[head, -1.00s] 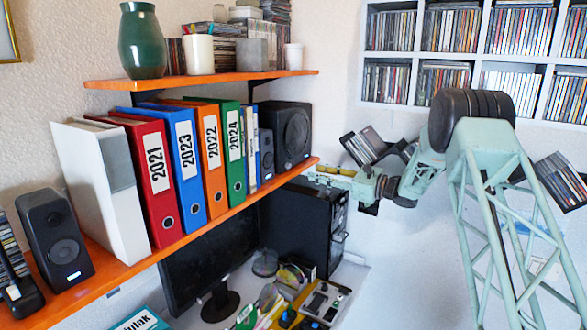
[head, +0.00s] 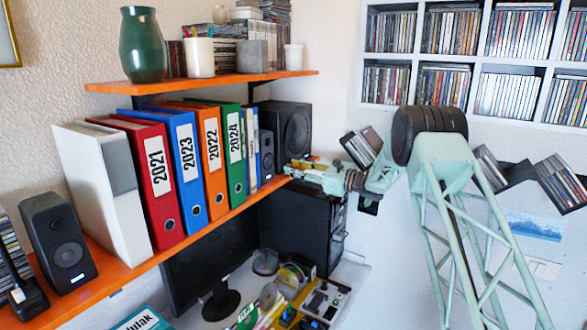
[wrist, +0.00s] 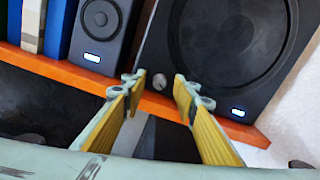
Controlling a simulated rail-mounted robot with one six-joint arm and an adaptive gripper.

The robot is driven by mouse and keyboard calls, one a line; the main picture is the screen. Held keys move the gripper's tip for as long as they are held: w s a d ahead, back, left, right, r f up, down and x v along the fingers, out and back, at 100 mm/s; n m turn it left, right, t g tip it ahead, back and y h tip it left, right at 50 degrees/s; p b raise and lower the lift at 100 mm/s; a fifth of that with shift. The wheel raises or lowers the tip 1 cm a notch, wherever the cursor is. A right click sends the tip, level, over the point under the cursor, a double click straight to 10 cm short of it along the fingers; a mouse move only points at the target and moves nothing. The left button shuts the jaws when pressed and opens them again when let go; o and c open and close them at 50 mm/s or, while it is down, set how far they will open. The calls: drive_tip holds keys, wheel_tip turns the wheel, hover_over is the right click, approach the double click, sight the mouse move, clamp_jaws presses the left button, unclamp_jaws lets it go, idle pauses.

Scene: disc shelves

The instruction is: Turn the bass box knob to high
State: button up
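The bass box (head: 293,128) is the large black speaker at the right end of the orange lower shelf. It also shows in the wrist view (wrist: 225,50), with a big round cone and a lit blue indicator. Its small silver knob (wrist: 160,81) sits low on the left of its front. My gripper (wrist: 161,92) is open and empty, with its two yellow-padded fingers pointing at the box. The knob appears in the gap between the fingertips; I cannot tell how far it is from them. In the head view my gripper (head: 300,168) is at the shelf's right end.
A small speaker (wrist: 104,32) stands just left of the bass box. The orange shelf edge (wrist: 70,75) runs under the fingers. Several binders (head: 188,165) fill the shelf further left. A black computer case (head: 305,225) stands below.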

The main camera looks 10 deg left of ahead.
drive_tip(key=shift+a, duration=0.2)
drive_tip(key=shift+c, duration=0.2)
drive_tip(key=c, duration=0.8)
drive_tip(key=shift+f+m+b, duration=0.2)
drive_tip(key=shift+m+b, duration=0.5)
drive_tip(key=shift+b, duration=0.55)
drive_tip(key=shift+r+m+b, duration=0.1)
drive_tip(key=shift+m+b, duration=2.85)
drive_tip(key=shift+m, duration=0.15)
